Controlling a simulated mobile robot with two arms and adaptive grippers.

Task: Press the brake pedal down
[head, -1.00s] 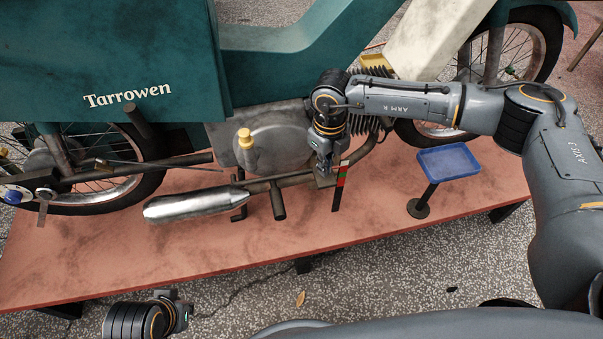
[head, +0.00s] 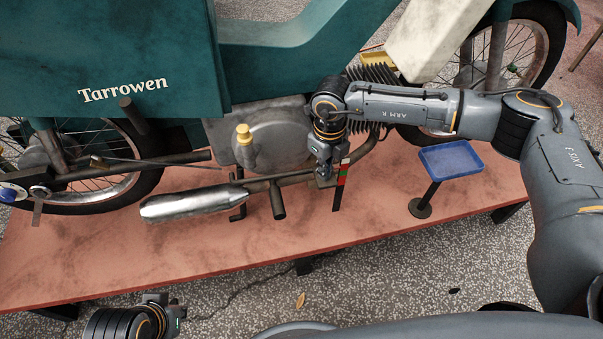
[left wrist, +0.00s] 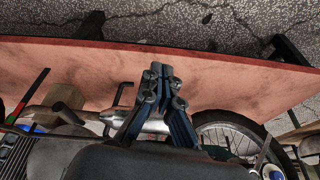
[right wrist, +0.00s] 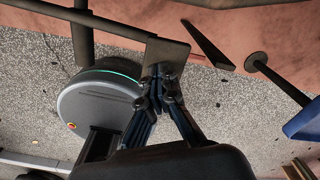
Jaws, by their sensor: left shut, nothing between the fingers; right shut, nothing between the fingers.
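The brake pedal (head: 326,183) is a small brown flat pad on a rod at the motorcycle's lower side, beside an upright gauge strip with white, green and red bands (head: 341,184). My right gripper (head: 324,174) is shut and empty, pointing down at the pad and hiding part of it. In the right wrist view its fingertips (right wrist: 160,76) overlap the pad's edge (right wrist: 168,54); contact cannot be told for sure. My left gripper (head: 179,311) is shut and empty, low in front of the platform. The left wrist view shows its fingertips (left wrist: 160,72) and the pad (left wrist: 66,97) farther left.
The green motorcycle (head: 150,60) stands on a reddish platform (head: 260,235). A silver muffler (head: 190,204) and footpeg (head: 278,205) lie left of the pedal. A blue tray on a stand (head: 450,160) is to the right. The speckled floor in front is mostly clear.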

